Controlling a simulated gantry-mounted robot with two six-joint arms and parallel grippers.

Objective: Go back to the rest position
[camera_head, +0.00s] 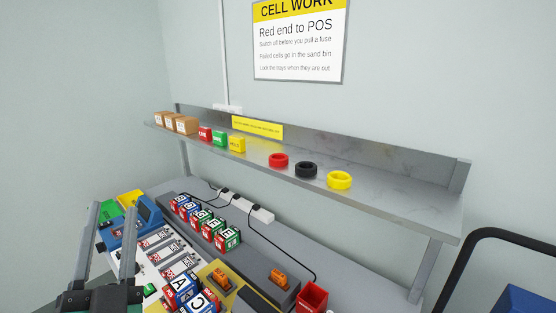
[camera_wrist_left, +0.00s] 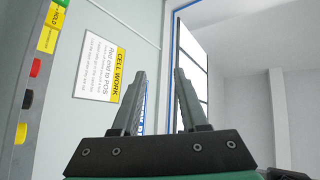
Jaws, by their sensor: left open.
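My left gripper (camera_head: 108,245) stands at the lower left of the head view, its two grey fingers pointing up and well apart, with nothing between them. In the left wrist view its fingers (camera_wrist_left: 159,100) are also apart and empty, facing the wall and a window. The gripper is in front of the left end of the bench and hides part of it. My right gripper does not show in either view.
A metal shelf (camera_head: 400,196) runs above the bench, holding small boxes and tape rings. Lettered blocks (camera_head: 228,238) stand in a row near a power strip (camera_head: 248,207). More blocks (camera_head: 182,288) and a red bin (camera_head: 312,297) are nearer. A dark rail (camera_head: 460,262) is at right.

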